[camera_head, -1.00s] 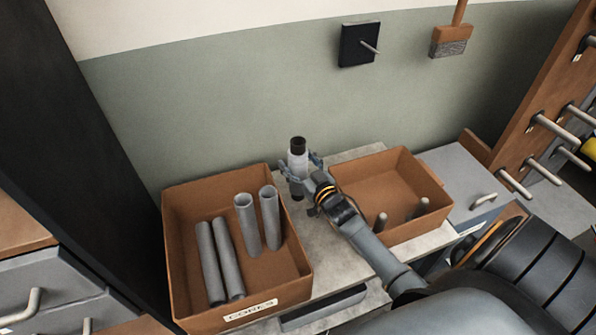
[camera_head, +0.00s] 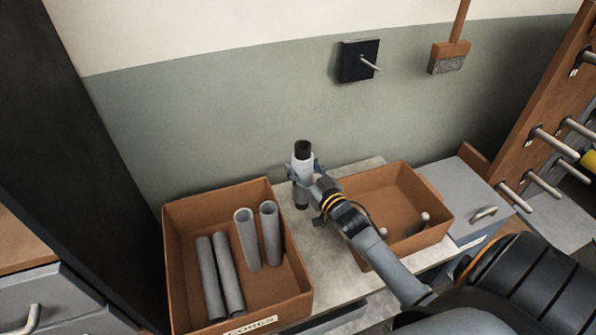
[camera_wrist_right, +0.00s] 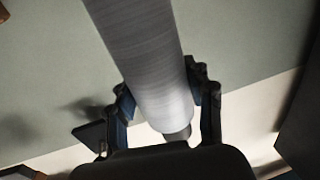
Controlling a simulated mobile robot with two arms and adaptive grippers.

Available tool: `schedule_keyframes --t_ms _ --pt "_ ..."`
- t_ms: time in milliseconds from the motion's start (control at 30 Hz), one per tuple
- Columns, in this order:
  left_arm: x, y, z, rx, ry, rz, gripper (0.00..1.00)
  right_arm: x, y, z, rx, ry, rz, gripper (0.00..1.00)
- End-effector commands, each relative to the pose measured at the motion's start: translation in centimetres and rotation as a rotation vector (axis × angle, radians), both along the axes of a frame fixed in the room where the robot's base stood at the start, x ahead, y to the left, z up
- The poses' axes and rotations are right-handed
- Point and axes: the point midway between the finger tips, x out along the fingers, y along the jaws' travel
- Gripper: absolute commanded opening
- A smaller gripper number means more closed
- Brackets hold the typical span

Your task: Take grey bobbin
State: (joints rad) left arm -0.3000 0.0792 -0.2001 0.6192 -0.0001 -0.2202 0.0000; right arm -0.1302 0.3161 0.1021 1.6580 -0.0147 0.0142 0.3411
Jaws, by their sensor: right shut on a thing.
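The grey bobbin (camera_head: 302,160) has a pale grey wound body and dark ends. It stands upright at the back of the counter, between the two brown boxes. My right gripper (camera_head: 305,173) is shut around its body. In the right wrist view the bobbin (camera_wrist_right: 150,60) runs from the top down between the two fingers of my right gripper (camera_wrist_right: 165,105), which touch its sides. I cannot tell whether its lower end rests on the counter. My left gripper is not in view.
A brown box (camera_head: 182,255) labelled CORES holds several grey tubes, left of the bobbin. A second brown box (camera_head: 390,190) with small pegs stands to the right. The counter (camera_head: 318,250) between them is bare. A pegged wooden rack (camera_head: 535,110) rises at far right.

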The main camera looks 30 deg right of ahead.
Motion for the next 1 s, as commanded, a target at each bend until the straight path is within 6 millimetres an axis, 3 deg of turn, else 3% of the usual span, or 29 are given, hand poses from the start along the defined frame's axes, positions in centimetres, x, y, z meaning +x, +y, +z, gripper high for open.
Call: schedule_keyframes --t_ms 33,133,300,500,700,1000 --pt "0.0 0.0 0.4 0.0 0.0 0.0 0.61 -1.0 0.2 1.5 -0.002 -0.005 0.003 0.13" --pt "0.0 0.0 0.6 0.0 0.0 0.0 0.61 -2.7 0.5 3.5 -0.003 -0.005 0.002 0.13" --pt "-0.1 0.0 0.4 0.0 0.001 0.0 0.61 -6.8 1.1 4.9 -0.001 -0.002 0.001 0.13" --pt "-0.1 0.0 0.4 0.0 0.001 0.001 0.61 -9.9 1.5 6.4 -0.001 -0.002 0.0 0.13" --pt "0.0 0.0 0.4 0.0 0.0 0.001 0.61 -11.1 1.7 7.0 -0.001 -0.004 0.0 0.13" --pt "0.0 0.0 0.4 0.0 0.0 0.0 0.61 -11.2 1.7 7.1 -0.001 -0.004 0.0 0.13"
